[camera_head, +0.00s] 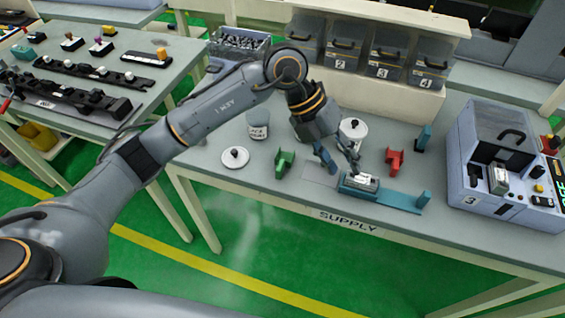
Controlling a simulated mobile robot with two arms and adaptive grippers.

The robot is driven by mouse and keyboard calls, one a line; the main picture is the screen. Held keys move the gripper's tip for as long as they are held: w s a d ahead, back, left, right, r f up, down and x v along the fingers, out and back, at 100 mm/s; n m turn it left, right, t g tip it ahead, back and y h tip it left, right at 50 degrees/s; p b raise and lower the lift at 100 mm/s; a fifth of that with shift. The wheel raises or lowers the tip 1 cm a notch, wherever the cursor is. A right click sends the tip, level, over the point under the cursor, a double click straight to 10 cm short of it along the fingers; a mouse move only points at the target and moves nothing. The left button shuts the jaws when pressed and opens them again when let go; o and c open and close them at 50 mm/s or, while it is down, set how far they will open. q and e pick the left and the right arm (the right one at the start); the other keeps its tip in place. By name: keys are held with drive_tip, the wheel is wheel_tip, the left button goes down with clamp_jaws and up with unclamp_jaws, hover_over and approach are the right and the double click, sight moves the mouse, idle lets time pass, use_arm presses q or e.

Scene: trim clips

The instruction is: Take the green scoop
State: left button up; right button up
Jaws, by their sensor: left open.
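The green scoop (283,165) lies on the supply table, just left of my left gripper. My left gripper (343,168) points down over the table with its fingers apart. It is between the green scoop and a red scoop-like piece (394,161), above the left end of a teal fixture (398,198). A small pale block (362,181) sits on that fixture by the fingertips; whether a finger touches it I cannot tell. The green scoop is apart from the gripper and unobstructed. My right gripper is out of view.
A white lid (235,157), a labelled cup (258,125) and a white-topped canister (353,130) stand nearby. Numbered bins (384,64) line the back. A grey machine (500,165) stands at the right. A second table (142,95) is at the left.

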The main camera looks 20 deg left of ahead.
use_arm(q)
drive_tip(key=w+a+n+t+y, duration=0.1)
drive_tip(key=w+a+y, duration=0.15)
drive_tip(key=a, duration=0.45)
drive_tip(key=w+a+n+y, duration=0.1)
drive_tip(key=w+a+y, duration=0.1)
drive_tip(key=a+y, duration=0.3)
drive_tip(key=p, duration=0.2)
hover_over(280, 165)
drive_tip(key=shift+h, duration=0.35)
drive_tip(key=f, duration=0.7)
drive_tip(key=shift+d+f, duration=0.15)
drive_tip(key=shift+d, duration=0.1)
drive_tip(key=f, duration=0.1)
drive_tip(key=f+p, duration=0.1)
drive_tip(key=f, duration=0.1)
drive_tip(key=f+p, duration=0.1)
drive_tip(key=f, duration=0.1)
drive_tip(key=shift+a, duration=0.3)
drive_tip(key=shift+f, duration=0.2)
clamp_jaws()
